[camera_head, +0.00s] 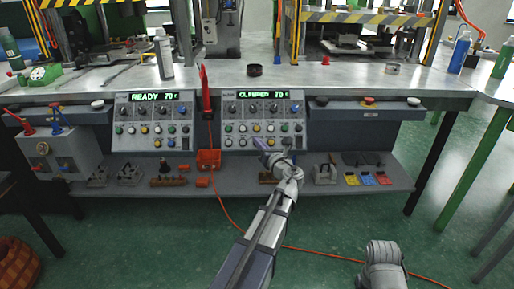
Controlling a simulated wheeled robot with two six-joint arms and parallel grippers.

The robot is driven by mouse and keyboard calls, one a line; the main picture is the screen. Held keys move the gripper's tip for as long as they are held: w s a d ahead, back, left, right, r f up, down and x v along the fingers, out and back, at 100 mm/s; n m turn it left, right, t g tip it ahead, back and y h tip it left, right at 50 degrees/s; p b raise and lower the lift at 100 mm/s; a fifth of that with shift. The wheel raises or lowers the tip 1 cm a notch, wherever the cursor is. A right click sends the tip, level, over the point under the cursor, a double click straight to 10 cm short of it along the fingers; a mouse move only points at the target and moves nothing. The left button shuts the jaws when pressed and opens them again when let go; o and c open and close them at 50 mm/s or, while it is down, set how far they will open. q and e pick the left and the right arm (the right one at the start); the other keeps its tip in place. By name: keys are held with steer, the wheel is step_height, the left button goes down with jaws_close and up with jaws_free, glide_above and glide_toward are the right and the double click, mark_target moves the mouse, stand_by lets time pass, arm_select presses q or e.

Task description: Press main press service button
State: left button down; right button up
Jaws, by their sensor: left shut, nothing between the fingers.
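Two sloped control panels hang under the bench front. The left panel (152,112) has a green display reading READY 70. The right panel (290,110) has a display that seems to read CLAMPED 70. Both carry rows of knobs and small coloured buttons. The labels are too small to read, so I cannot tell which is the main press service button. My left gripper (263,146) is shut and empty at the lower part of the right panel, and covers some of it. I cannot tell whether its tip touches a button. My right gripper is out of view.
A red-handled tool (205,92) with an orange cable hangs between the panels. The lower shelf (225,182) holds an orange bin (208,158), metal moulds and coloured plates. Bottles and a dark round dish (254,70) stand on the bench (300,82). A green-legged table (480,150) is at right.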

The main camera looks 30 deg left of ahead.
arm_select(q)
steer(key=shift+w+a+f+b, duration=0.4)
steer(key=shift+w+f+b, duration=0.05)
steer(key=shift+w+f, duration=0.2)
steer(key=shift+w+a+f+b, duration=0.4)
steer(key=shift+w+f+b, duration=0.05)
steer(key=shift+w+f, duration=0.2)
stand_by(1.1)
steer(key=shift+w+a+f, duration=0.2)
steer(key=shift+w+f, duration=0.05)
